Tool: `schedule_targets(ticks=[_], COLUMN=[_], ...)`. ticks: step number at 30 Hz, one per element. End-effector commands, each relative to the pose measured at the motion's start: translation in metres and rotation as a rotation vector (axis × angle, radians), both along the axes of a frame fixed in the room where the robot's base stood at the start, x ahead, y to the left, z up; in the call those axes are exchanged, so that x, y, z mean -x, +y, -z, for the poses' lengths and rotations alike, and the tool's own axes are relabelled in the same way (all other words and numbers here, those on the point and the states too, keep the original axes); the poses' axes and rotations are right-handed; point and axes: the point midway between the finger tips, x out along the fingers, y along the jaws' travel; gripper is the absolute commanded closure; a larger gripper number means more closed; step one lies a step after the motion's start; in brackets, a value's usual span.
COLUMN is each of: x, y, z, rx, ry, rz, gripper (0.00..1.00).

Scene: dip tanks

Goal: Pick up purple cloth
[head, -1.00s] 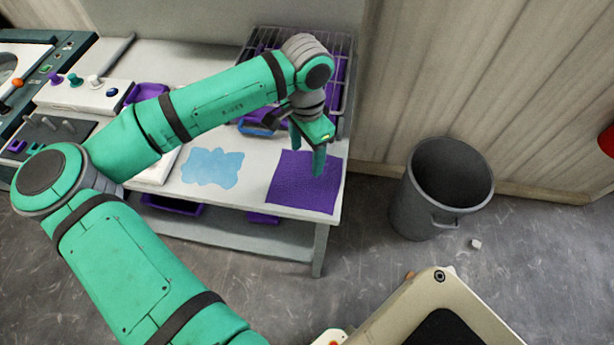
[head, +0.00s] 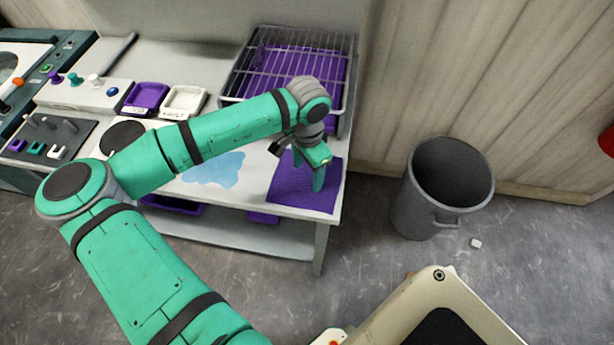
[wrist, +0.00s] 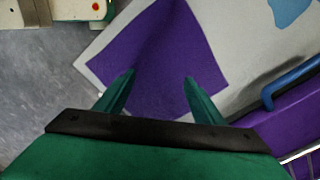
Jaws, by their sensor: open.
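The purple cloth (head: 300,192) lies flat on the right end of the white table, near its front corner. It also shows in the wrist view (wrist: 165,45), spread out beyond my fingertips. My gripper (head: 318,185) points down over the cloth, and its fingers hide part of it in the head view. In the wrist view my gripper (wrist: 160,78) has its two green fingers apart with only cloth surface seen between them. I cannot tell whether the fingertips touch the cloth.
A light blue patch (head: 222,170) lies on the table left of the cloth. A wire rack (head: 290,62) over a purple tray stands behind my gripper. Purple (head: 146,97) and white (head: 184,101) small trays sit further left. A grey bin (head: 432,200) stands on the floor at right.

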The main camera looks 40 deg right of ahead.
Motion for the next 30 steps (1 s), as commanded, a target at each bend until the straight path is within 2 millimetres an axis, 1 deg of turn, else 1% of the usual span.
schedule_targets(ticks=[9, 24, 25, 30], x=[-0.0007, -0.0012, -0.0013, -0.0016], y=[0.0009, 0.0022, 0.0023, 0.0027], z=[0.0013, 0.0012, 0.0012, 0.0011], rx=[0.0, 0.0, -0.001, -0.001], ry=[0.001, 0.001, 0.001, 0.001], rz=[-0.003, -0.005, -0.005, -0.006], gripper=[0.38, 0.97, 1.0, 1.0])
